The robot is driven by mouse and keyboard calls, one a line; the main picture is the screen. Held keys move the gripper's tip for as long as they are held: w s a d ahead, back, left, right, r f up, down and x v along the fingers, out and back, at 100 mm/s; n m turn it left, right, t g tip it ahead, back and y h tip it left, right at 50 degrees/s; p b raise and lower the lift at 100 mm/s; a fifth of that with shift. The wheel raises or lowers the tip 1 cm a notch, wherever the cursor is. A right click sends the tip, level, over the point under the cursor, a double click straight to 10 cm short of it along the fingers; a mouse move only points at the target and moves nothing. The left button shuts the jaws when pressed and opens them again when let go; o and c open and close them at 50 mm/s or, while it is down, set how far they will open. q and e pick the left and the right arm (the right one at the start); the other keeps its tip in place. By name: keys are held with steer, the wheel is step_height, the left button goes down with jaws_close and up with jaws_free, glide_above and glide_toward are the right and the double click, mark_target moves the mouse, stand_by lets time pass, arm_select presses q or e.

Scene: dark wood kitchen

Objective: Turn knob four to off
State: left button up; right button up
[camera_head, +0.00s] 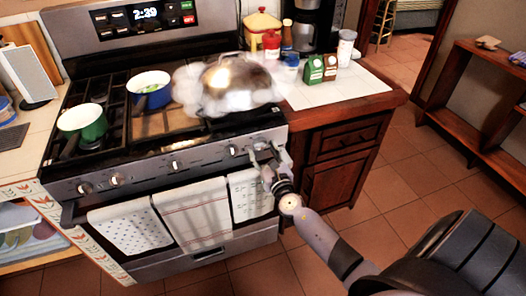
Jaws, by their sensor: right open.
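The stove (150,182) has a row of knobs on its front panel. From the left I see a first knob (84,188), a second knob (117,179), a third knob (175,165) and a fourth knob (233,150). My right gripper (264,149) is open at the right end of the panel, just right of the fourth visible knob. Its fingers cover that end, so I cannot tell whether another knob is behind or between them, or whether they touch anything. The knob settings are too small to read. My left gripper is out of view.
A green pot (86,122), a blue pot (150,91) and a steaming, domed metallic pan (228,78) stand on the stovetop. Towels (190,216) hang on the oven handle below the knobs. A white counter (345,92) with jars and boxes adjoins at right. The floor (405,180) at right is clear.

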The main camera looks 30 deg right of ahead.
steer(key=shift+w, duration=0.25)
steer(key=shift+c, duration=0.5)
steer(key=c, duration=1)
steer(key=shift+c, duration=0.2)
